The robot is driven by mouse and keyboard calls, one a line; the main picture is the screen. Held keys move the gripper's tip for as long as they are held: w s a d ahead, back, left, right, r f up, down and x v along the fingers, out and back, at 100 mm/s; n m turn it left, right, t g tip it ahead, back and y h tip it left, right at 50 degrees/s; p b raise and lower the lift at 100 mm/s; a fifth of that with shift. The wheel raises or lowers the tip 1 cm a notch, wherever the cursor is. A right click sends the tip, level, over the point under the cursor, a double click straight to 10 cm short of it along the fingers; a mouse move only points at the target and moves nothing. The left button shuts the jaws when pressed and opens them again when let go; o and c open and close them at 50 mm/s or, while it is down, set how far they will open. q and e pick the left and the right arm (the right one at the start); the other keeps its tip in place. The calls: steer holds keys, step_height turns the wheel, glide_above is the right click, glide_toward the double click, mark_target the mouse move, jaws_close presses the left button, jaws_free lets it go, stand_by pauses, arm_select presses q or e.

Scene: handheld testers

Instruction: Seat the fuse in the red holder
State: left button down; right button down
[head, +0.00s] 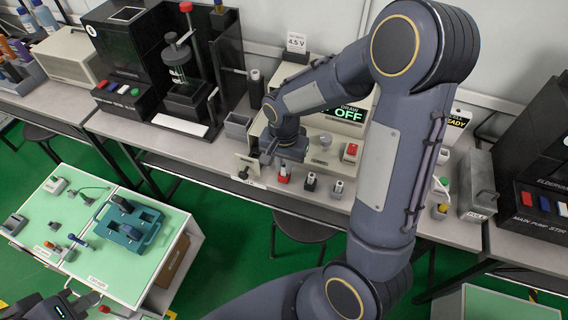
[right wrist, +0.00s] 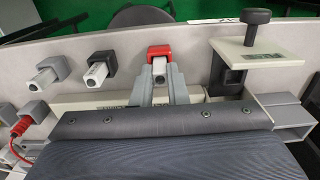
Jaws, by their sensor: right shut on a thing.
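In the right wrist view the red holder (right wrist: 159,50) is at the top middle, straight beyond the fingertips. My right gripper (right wrist: 161,74) is shut on a small pale block, the fuse (right wrist: 159,68), which is in line with the red holder and appears to meet it. I cannot tell how deep it sits. My right gripper (head: 275,158) also shows in the head view beside the red holder. My left gripper (head: 82,300) is at the bottom left, its jaws unclear.
A tester with a display reading OFF (head: 347,115) stands behind the holders. A green-topped table (head: 60,215) with a teal tray (head: 128,230) is at left.

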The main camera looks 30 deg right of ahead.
mark_target(284, 166)
steer(key=shift+f, duration=0.2)
steer(key=c, duration=1.4)
jaws_free()
steer(key=shift+c, duration=0.2)
steer(key=shift+r, duration=0.3)
step_height(284, 166, up, 11)
steer(key=p, duration=0.1)
steer(key=s+a+r+n+t+y, duration=0.2)
steer(key=s+n, duration=0.2)
steer(key=s, duration=0.4)
steer(key=s+a+r+n+t+y, duration=0.1)
steer(key=s+a+r+n+t, duration=0.1)
steer(key=s, duration=0.7)
steer(key=shift+r+n+t+y, duration=0.2)
steer(key=shift+n+t+y, duration=0.2)
steer(key=shift+n+t, duration=0.55)
